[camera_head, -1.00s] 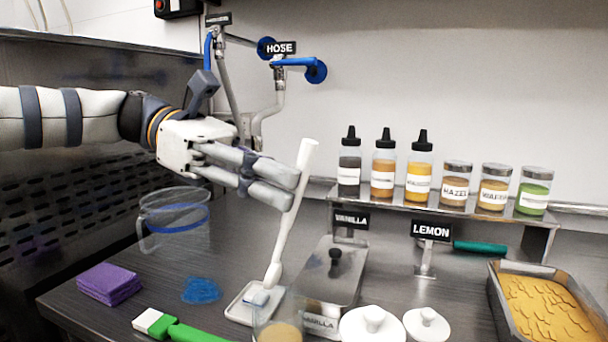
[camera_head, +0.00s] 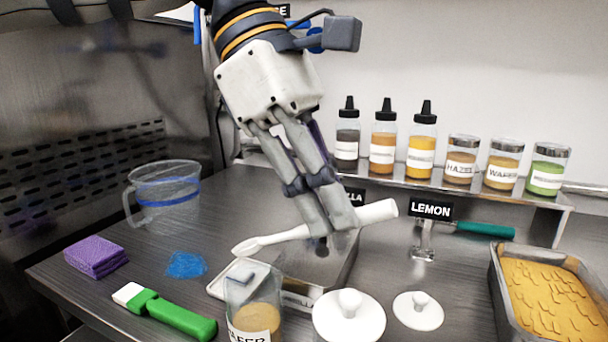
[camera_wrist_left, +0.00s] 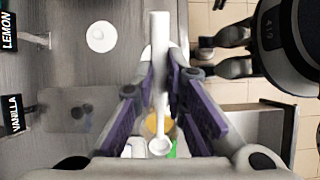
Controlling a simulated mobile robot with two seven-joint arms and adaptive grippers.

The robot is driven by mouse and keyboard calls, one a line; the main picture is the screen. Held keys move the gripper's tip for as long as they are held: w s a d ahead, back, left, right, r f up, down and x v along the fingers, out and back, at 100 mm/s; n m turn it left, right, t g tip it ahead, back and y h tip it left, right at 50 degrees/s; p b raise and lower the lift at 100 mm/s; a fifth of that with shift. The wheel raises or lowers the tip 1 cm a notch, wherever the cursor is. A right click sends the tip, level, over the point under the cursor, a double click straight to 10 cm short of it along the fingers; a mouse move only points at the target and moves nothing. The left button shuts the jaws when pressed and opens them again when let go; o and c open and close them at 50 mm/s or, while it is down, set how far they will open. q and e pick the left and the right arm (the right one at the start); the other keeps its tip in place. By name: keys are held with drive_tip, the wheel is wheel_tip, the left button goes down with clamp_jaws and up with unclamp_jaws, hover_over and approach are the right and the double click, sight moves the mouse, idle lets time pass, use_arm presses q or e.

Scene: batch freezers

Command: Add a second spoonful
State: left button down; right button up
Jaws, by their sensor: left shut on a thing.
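My left gripper (camera_head: 335,225) is shut on the handle of a white spoon (camera_head: 375,212) above the metal vanilla container (camera_head: 345,272). The spoon lies nearly level, its bowl to the left and slightly lower. In the left wrist view the spoon (camera_wrist_left: 160,60) runs between the fingers and its bowl looks white; I see no clear load in it. A clear jar (camera_head: 252,285) with tan contents and a partly visible label stands open at the front, below and apart from the spoon bowl.
A small white tray (camera_head: 216,288) is behind the jar. White lids (camera_head: 350,318) (camera_head: 418,312), a green-handled tool (camera_head: 180,318), a purple sponge stack (camera_head: 95,256) and a clear jug (camera_head: 168,205) lie around. A pan (camera_head: 500,285) of yellow food is right. Bottles and jars line the shelf (camera_head: 390,172).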

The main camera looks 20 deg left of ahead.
use_arm(q)
drive_tip(key=shift+d+f+y+p, duration=0.5)
drive_tip(key=shift+y+p, duration=0.3)
drive_tip(key=shift+p, duration=0.2)
drive_tip(key=f+y, duration=0.1)
drive_tip(key=d+f+y, duration=0.1)
drive_tip(key=shift+s+d+f+y, duration=0.1)
drive_tip(key=shift+f+y, duration=0.2)
drive_tip(key=shift+f, duration=0.1)
drive_tip(key=shift+d+r, duration=0.2)
drive_tip(key=shift+r, duration=0.45)
drive_tip(key=shift+w+a+r, duration=0.2)
drive_tip(key=shift+r, duration=0.2)
drive_tip(key=shift+s, duration=0.1)
use_arm(e)
drive_tip(key=shift+w+r+t, duration=0.5)
drive_tip(key=shift+w+r, duration=0.5)
drive_tip(key=shift+w, duration=0.1)
